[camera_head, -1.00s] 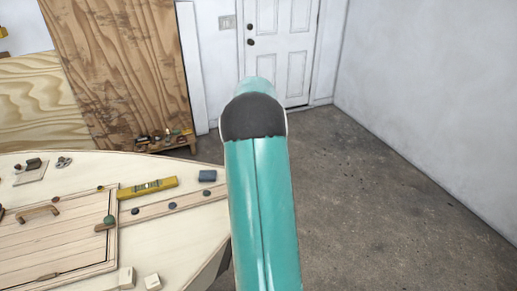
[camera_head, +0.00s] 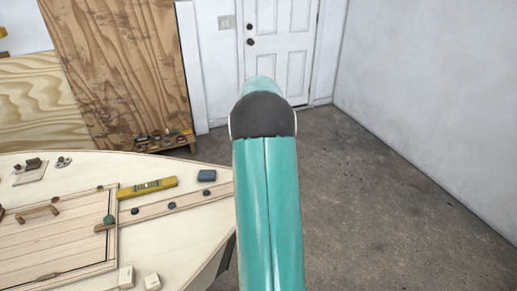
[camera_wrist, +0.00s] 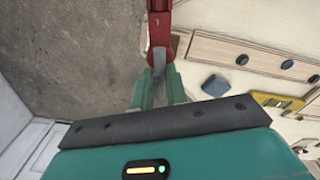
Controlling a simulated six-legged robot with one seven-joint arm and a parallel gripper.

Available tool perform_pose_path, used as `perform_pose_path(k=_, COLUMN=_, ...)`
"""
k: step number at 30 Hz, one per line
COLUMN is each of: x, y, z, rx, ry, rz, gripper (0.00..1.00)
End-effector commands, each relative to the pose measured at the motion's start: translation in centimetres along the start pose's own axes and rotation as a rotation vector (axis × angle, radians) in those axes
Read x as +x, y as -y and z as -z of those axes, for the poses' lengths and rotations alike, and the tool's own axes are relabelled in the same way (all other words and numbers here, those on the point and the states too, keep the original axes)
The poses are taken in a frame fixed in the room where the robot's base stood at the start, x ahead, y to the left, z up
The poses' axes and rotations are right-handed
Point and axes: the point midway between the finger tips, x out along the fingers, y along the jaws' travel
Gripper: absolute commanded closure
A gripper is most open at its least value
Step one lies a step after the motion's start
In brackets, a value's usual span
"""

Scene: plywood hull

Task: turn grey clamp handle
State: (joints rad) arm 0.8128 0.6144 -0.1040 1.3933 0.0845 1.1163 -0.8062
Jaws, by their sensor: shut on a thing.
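In the wrist view, a red clamp (camera_wrist: 160,22) stands at the top centre, at the edge of the pale plywood. Its grey handle (camera_wrist: 158,58) points down the picture toward my gripper (camera_wrist: 159,72). The two teal fingers are shut on the lower end of the grey handle, one on each side. The handle's tip between the fingers is partly hidden. Neither the clamp nor my gripper shows in the head view, where my teal arm fills the centre.
The plywood hull (camera_head: 215,215) carries a yellow level (camera_head: 148,187), a dark blue block (camera_head: 206,175), a wooden strip with several dark round knobs (camera_head: 172,206) and a slatted hatch (camera_head: 50,245). Bare concrete floor (camera_head: 390,210) lies right of the hull, before a white door (camera_head: 280,50).

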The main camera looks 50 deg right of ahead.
Motion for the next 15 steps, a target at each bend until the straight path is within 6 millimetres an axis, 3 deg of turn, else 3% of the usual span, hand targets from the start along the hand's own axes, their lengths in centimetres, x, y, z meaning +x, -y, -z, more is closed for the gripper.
perform_pose_path(k=8, x=0.25, y=0.06, z=0.02, rx=-0.001, ry=0.001, rz=0.002, gripper=1.0)
perform_pose_path(k=9, x=0.24, y=0.07, z=0.03, rx=-0.001, ry=0.001, rz=0.002, gripper=0.79)
perform_pose_path(k=12, x=0.19, y=0.06, z=0.05, rx=0.0, ry=0.0, rz=0.001, gripper=0.6)
perform_pose_path(k=15, x=0.1, y=0.04, z=0.07, rx=0.0, ry=-0.001, rz=0.0, gripper=0.6)
